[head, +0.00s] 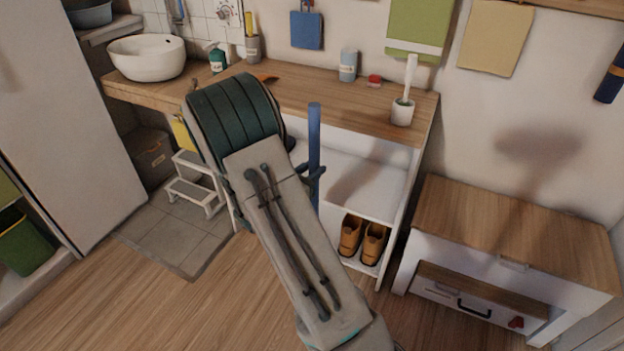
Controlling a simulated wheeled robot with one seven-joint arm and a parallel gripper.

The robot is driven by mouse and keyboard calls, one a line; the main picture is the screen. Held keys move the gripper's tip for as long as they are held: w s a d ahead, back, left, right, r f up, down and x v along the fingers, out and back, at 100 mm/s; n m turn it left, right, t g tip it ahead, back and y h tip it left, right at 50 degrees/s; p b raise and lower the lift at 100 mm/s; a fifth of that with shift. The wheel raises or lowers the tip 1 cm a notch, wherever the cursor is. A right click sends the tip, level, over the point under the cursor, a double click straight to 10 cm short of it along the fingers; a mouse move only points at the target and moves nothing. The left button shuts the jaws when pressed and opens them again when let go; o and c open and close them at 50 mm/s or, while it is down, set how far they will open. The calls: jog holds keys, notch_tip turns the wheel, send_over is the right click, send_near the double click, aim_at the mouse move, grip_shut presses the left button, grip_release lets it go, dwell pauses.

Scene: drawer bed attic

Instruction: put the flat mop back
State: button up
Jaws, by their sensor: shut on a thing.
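A blue upright pole (314,135), which looks like the handle of the flat mop, stands just right of my arm in the head view. My gripper (314,173) shows only partly, as dark fingers beside the arm, and is shut on this handle. The handle's top end is free above the fingers. Its lower part goes out of sight behind my arm. No mop head shows, so I cannot tell whether it touches the floor.
A wooden counter (309,101) with a white basin (147,58) is behind. Shoes (362,239) stand in its open lower shelf. A low cabinet (520,235) with an open drawer (471,301) is at right. A step stool (193,187) is left. Wooden floor (190,305) is free in front.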

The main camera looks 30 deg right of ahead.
jog(key=shift+f, duration=1.4)
jog(key=shift+f+b, duration=0.15)
jog(key=shift+b, duration=0.15)
jog(key=o, duration=0.7)
